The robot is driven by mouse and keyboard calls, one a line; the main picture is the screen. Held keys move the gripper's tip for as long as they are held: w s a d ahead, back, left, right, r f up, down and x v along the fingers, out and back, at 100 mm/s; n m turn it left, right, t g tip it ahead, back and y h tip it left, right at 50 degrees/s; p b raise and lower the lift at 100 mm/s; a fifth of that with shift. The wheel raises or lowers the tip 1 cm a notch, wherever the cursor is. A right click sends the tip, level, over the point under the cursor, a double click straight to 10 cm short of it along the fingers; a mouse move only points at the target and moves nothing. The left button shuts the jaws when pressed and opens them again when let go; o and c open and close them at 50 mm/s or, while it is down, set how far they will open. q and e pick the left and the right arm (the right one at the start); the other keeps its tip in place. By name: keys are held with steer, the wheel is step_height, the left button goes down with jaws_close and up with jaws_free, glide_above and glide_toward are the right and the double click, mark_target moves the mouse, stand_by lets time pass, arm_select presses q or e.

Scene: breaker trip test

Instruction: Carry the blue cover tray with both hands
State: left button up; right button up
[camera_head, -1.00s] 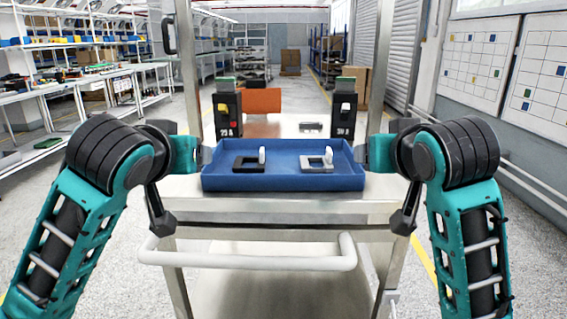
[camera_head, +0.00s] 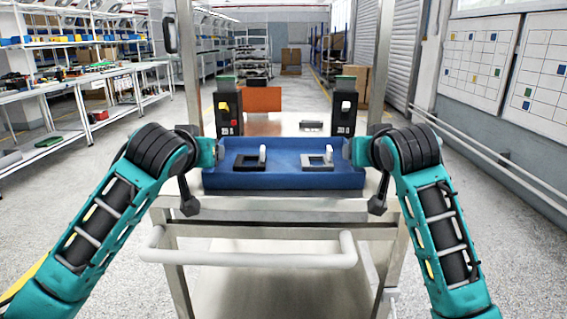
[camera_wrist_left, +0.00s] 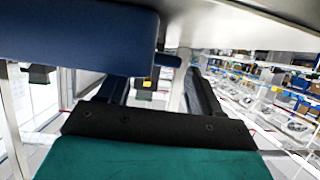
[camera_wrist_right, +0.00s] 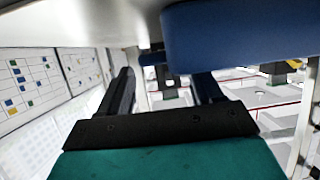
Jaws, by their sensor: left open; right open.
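The blue cover tray (camera_head: 284,181) sits level on the metal cart, holding a black cover (camera_head: 250,162) and a grey cover (camera_head: 317,161), each with a white upright piece. My left gripper (camera_head: 218,150) is at the tray's left end, and my right gripper (camera_head: 348,150) is at its right end. In the left wrist view the tray wall (camera_wrist_left: 80,38) is close, with the open left fingers (camera_wrist_left: 158,90) around a small blue tab. In the right wrist view the tray wall (camera_wrist_right: 240,35) is close, and the right fingers (camera_wrist_right: 165,88) are open. Head-view fingertips are partly hidden.
Two breakers, one with a yellow switch (camera_head: 228,108) and one with a white switch (camera_head: 343,108), stand behind the tray. An orange panel (camera_head: 261,99) is between them. The cart's white handle bar (camera_head: 250,257) and uprights are near my arms.

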arm_select(q)
steer(key=shift+x, duration=1.5)
arm_select(e)
steer(key=shift+x, duration=1.5)
arm_select(q)
steer(key=shift+c, duration=0.2)
arm_select(e)
steer(key=shift+c, duration=0.2)
arm_select(q)
jaws_close()
arm_select(e)
jaws_close()
